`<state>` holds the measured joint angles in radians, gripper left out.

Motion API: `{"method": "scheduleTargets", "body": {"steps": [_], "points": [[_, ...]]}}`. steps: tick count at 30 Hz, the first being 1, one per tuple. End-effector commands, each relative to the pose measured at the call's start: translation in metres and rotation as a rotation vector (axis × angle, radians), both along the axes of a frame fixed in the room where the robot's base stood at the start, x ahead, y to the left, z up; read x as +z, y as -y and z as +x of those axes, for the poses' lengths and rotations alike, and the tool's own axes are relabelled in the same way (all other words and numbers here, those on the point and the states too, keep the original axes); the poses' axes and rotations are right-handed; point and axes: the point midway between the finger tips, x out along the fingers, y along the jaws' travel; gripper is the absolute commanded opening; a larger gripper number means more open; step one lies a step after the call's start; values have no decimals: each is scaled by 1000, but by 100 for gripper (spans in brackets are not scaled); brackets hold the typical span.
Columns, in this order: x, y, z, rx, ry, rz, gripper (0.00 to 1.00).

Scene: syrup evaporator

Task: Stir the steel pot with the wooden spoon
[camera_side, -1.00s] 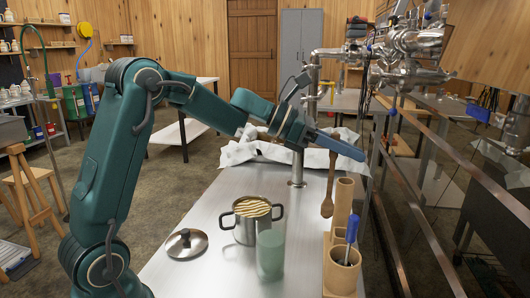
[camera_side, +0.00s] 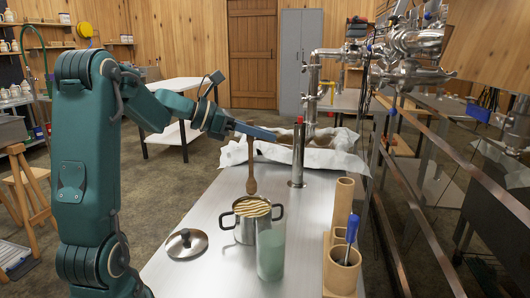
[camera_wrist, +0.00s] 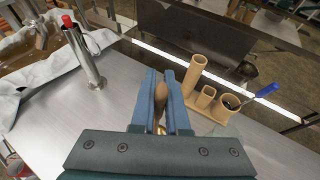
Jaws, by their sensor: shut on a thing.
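My gripper (camera_side: 258,133) is shut on the wooden spoon (camera_side: 252,178), which hangs upright with its bowl end down. In the wrist view the spoon (camera_wrist: 160,98) shows between the two blue fingers of my gripper (camera_wrist: 162,76). The steel pot (camera_side: 246,232) stands on the metal table, with two side handles and a striped tan and white surface at its top. In the side view the spoon's bowl is just above the pot's rim, apart from it. The pot does not show in the wrist view.
A lid (camera_side: 187,243) lies left of the pot. A pale green translucent cup (camera_side: 270,254) stands close in front of it. A bamboo holder (camera_side: 341,270) with a blue-handled tool (camera_side: 352,229) is at right. A steel post (camera_side: 298,155) and cloth-lined basin (camera_side: 330,147) stand behind.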

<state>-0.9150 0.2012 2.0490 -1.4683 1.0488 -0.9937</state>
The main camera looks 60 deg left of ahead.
Motion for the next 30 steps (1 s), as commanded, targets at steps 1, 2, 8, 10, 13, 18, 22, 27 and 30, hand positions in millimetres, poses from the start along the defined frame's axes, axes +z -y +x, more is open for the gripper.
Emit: {"method": "scheduleTargets", "body": {"steps": [1, 2, 8, 10, 13, 18, 22, 27, 30], "points": [[-4, 0, 0, 1, -2, -4, 0], [-6, 0, 0, 0, -2, -4, 0], [-20, 0, 0, 0, -3, -2, 0], [-24, 0, 0, 0, -2, -3, 0], [-31, 0, 0, -1, -2, -3, 0], [-43, 0, 0, 0, -2, -4, 0], [-51, 1, 0, -1, -3, -3, 0], [-62, 0, 0, -1, -2, -4, 0], [-69, 1, 0, -1, -2, -4, 0]]}}
